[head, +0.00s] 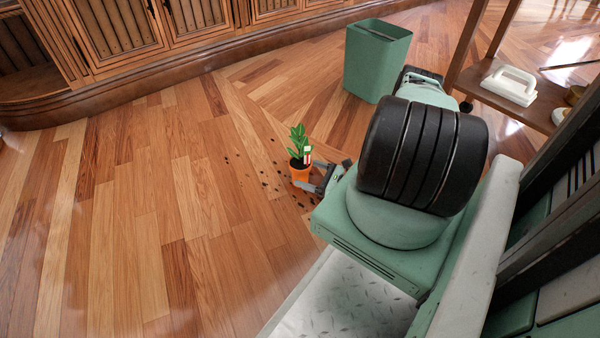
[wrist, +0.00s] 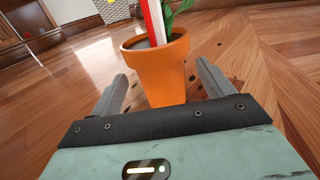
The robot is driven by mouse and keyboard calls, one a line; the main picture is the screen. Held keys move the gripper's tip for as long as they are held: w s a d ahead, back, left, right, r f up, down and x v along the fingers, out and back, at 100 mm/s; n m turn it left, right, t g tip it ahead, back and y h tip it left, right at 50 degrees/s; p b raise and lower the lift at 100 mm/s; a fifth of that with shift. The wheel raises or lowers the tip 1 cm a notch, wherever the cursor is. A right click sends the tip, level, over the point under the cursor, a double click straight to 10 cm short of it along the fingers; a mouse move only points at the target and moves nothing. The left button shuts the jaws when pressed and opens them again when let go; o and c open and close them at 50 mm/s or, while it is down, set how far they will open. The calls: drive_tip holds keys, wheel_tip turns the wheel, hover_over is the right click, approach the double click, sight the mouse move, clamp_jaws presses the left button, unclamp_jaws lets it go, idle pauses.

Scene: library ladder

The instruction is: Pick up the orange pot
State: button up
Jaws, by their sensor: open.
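The orange pot (head: 300,172) stands upright on the wooden floor, with a green leafy plant (head: 298,141) in it. In the wrist view the orange pot (wrist: 158,72) is right in front of my gripper, with a red and white upright piece (wrist: 154,22) at its rim. My gripper (wrist: 163,88) is open, one finger on each side of the pot's lower part. A small gap shows between each finger and the pot. In the head view my gripper (head: 318,178) is low beside the pot, partly hidden by my arm.
Dark crumbs (head: 272,172) are scattered on the floor around the pot. A green bin (head: 371,65) stands behind to the right. A wooden shelf cart (head: 525,105) holds a white item (head: 510,82). Wooden cabinets (head: 150,40) line the back. The floor to the left is clear.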

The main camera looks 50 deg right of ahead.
sight(299, 170)
drive_tip(key=shift+b+x, duration=0.75)
drive_tip(key=shift+x, duration=0.5)
drive_tip(key=shift+w, duration=0.5)
drive_tip(key=shift+r, duration=0.1)
drive_tip(key=c, duration=1.5)
